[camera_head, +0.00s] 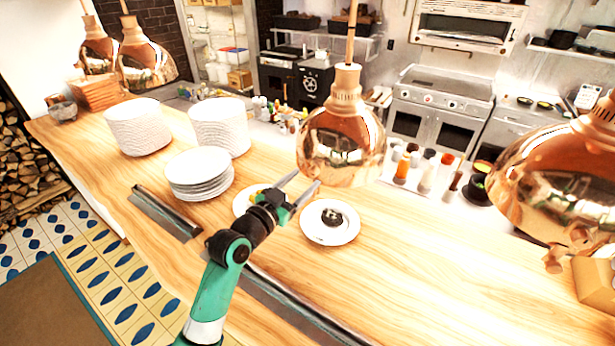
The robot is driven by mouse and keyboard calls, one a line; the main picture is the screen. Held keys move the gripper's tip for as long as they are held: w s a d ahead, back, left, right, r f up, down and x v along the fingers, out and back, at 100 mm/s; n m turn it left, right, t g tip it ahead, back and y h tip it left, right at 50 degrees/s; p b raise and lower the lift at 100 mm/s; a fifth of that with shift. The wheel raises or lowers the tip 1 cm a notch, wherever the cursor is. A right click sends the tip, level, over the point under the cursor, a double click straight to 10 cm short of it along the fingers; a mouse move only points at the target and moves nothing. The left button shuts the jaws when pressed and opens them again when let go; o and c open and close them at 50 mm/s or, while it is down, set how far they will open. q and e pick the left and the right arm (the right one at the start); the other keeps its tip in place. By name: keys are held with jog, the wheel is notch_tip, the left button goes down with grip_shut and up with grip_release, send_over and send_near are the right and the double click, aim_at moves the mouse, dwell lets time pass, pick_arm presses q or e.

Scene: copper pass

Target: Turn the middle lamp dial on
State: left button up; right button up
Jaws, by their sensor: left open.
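The middle copper lamp (342,145) hangs over the counter on a thin pole, with a ridged cap on top. I cannot make out a dial on it or tell whether it is lit. My left gripper (308,179) is open and empty. Its two grey fingers point up and right, just below and left of the lamp's lower rim in the picture. I cannot tell whether they touch it. Another copper lamp (550,185) is at the right, with a small copper-coloured knob (556,258) below its rim. My right gripper is not in view.
The wooden counter (430,270) bears stacks of white plates (138,128) at the left. A plate with dark food (329,222) lies below the middle lamp, near another plate partly hidden by my gripper. Bottles (403,168) stand behind. More copper lamps (145,62) hang at upper left.

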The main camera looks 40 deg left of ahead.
aim_at(314, 171)
pick_arm(q)
jog(key=shift+w+a, duration=0.15)
jog(key=shift+w, duration=1.1)
jog(key=shift+c, duration=0.2)
grip_shut()
